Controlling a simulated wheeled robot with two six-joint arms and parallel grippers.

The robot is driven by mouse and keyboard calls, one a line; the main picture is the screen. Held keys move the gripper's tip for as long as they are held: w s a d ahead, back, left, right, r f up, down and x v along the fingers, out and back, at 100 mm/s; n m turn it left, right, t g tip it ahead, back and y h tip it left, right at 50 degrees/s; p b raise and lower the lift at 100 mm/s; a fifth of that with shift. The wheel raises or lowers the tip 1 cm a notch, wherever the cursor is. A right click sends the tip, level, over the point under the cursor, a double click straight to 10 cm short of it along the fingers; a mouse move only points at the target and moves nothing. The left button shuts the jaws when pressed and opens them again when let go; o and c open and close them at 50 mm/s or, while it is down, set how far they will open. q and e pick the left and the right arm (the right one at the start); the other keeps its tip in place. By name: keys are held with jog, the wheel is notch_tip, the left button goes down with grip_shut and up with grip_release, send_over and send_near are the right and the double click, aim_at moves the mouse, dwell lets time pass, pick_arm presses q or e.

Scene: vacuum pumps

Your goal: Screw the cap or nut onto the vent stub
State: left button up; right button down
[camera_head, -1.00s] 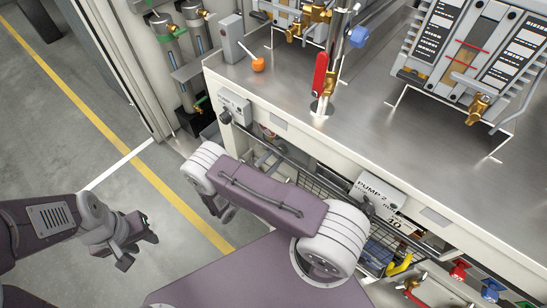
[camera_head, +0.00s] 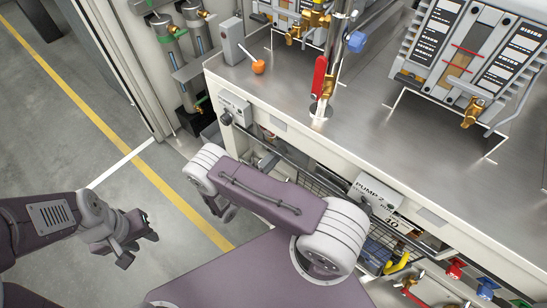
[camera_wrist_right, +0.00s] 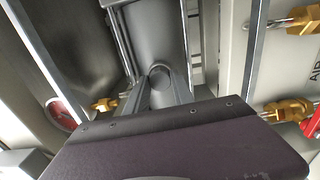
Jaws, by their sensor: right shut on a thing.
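My left gripper (camera_head: 138,240) hangs over the floor at the left of the head view, with its fingers apart and nothing between them. My right arm crosses the middle of the head view and hides its own gripper there. In the right wrist view, my right gripper (camera_wrist_right: 160,82) is shut on a small grey round piece (camera_wrist_right: 160,74), which shows between the grey fingers. I cannot tell whether this is the cap or the nut, or whether it touches a stub. I cannot pick out the vent stub for certain in either view.
A pump (camera_head: 468,60) stands at the right. A wire basket (camera_head: 325,186) sits below the bench edge. The floor (camera_head: 75,130) at left is clear.

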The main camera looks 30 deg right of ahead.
jog(key=m, duration=0.3)
jog(key=c, duration=1)
grip_release()
